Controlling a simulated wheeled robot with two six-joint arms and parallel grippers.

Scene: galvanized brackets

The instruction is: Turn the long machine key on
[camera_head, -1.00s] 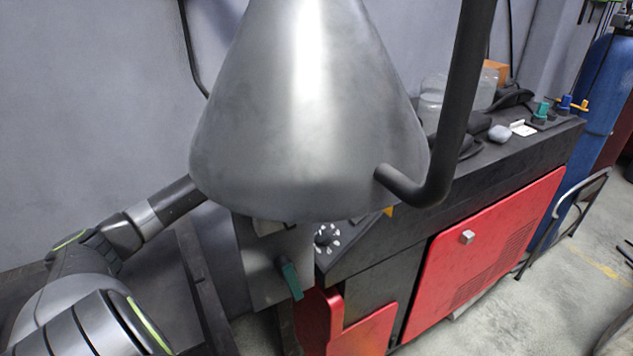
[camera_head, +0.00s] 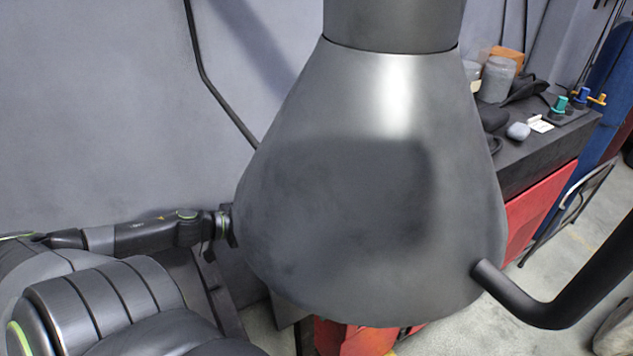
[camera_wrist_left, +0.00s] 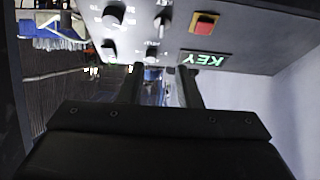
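In the left wrist view a control panel (camera_wrist_left: 225,25) shows upside down with a lit green KEY label (camera_wrist_left: 206,59). Several dark knobs with white marks (camera_wrist_left: 113,16) sit left of the label, and a slim pale lever (camera_wrist_left: 162,24) stands among them. I cannot tell which of these is the long machine key. My left gripper (camera_wrist_left: 160,72) is open, its two fingers apart and pointing at the panel just below the knobs, with nothing seen between them. In the head view the gripper and panel are hidden behind a large metal hood. My right gripper is not in view.
The grey cone-shaped hood (camera_head: 370,190) fills the middle of the head view, with a black bent pipe (camera_head: 560,300) at its right. A red button (camera_wrist_left: 204,23) is near the label. A black bench (camera_head: 545,150) with jars stands behind; a wall is at left.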

